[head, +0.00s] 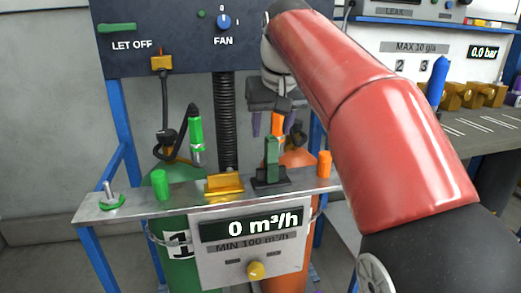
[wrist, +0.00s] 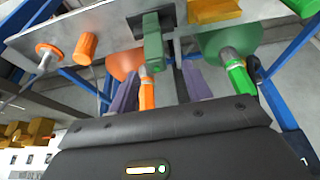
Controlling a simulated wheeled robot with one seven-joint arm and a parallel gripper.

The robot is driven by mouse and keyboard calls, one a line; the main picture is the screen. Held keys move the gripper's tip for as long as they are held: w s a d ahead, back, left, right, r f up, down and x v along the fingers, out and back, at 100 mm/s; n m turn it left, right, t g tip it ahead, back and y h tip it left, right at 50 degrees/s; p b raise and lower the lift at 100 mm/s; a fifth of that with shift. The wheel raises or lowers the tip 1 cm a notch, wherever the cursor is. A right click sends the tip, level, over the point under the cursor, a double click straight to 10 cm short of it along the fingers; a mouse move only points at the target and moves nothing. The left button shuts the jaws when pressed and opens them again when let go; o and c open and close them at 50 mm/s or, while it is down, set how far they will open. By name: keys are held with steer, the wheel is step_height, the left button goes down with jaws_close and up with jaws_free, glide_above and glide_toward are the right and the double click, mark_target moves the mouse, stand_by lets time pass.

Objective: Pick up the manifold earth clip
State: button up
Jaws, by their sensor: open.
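A green upright block, which looks like the manifold earth clip (head: 271,160), stands on a black base on the metal shelf. It also shows in the wrist view (wrist: 152,45), top centre. My gripper (head: 278,131) is open, its purple fingers pointing down above the clip. In the wrist view the fingers of my gripper (wrist: 160,82) are apart, with nothing held between them. An orange nozzle with a silver collar (head: 278,124) shows between the fingers in the picture. I cannot tell its depth relative to them.
A yellow block (head: 224,185), a green cylinder (head: 160,184) and an orange cylinder (head: 324,164) stand on the metal shelf (head: 135,203). A green nozzle (head: 196,138) is to the left. A black corrugated hose (head: 226,120) rises behind the shelf. A display panel (head: 250,238) hangs in front.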

mark_target(270, 150)
steer(key=x, duration=0.2)
steer(key=b+x, duration=0.1)
steer(key=x, duration=0.3)
steer(key=shift+s+d+f, duration=0.1)
steer(key=shift+d+f, duration=0.15)
steer(key=shift+f, duration=0.05)
steer(key=shift+w+f, duration=0.25)
steer(key=shift+f, duration=0.2)
jaws_close()
